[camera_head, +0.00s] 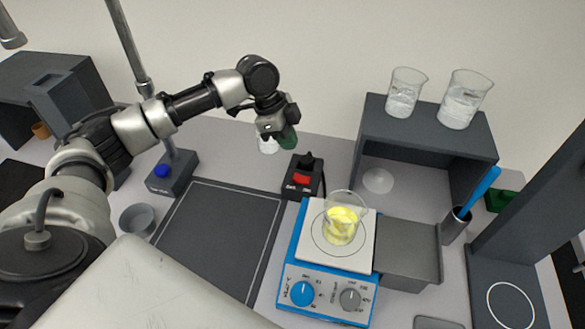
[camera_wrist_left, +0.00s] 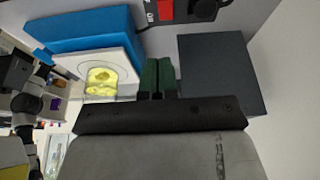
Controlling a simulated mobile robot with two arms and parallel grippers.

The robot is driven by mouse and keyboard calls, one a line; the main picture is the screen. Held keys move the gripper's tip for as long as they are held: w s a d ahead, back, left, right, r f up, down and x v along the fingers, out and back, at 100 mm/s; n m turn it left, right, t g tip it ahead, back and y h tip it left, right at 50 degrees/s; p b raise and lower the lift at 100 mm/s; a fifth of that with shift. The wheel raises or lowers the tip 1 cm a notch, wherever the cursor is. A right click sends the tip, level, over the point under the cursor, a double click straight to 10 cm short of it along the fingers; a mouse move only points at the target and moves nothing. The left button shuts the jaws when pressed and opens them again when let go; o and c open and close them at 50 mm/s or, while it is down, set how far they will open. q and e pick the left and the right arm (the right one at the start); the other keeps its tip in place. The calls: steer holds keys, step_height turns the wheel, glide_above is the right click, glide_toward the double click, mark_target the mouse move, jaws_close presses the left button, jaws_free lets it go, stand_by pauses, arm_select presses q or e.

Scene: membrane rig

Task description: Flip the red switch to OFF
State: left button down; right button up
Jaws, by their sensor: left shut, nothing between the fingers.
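The red switch (camera_head: 301,179) sits on a small black box (camera_head: 303,190) with white lettering, just behind the hotplate. In the left wrist view the red switch (camera_wrist_left: 165,9) shows at the top edge, partly cut off, just beyond the fingertips. My left gripper (camera_head: 288,138) is shut and empty, with green fingers, and hangs behind and slightly left of the box in the head view. The fingers (camera_wrist_left: 158,74) also show closed together in the left wrist view. They look apart from the switch. The lettering is too small to read the switch's position. My right gripper is not in view.
A blue hotplate (camera_head: 295,262) carries a beaker of yellow liquid (camera_head: 342,224) close in front of the box. A grey shelf (camera_head: 375,119) with two beakers stands right. A dark mat (camera_head: 222,235) lies left.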

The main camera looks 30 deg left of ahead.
arm_select(q)
steer(key=p, duration=0.2)
glide_above(299, 182)
step_height(299, 182, down, 7)
steer(key=shift+r, duration=0.2)
steer(key=f, duration=0.1)
steer(key=a+f, duration=0.1)
steer(key=f+p, duration=0.1)
steer(key=shift+s+a, duration=0.2)
steer(key=shift+a, duration=0.05)
steer(key=shift+a+f, duration=0.15)
steer(key=shift+f, duration=0.2)
steer(key=shift+f, duration=0.15)
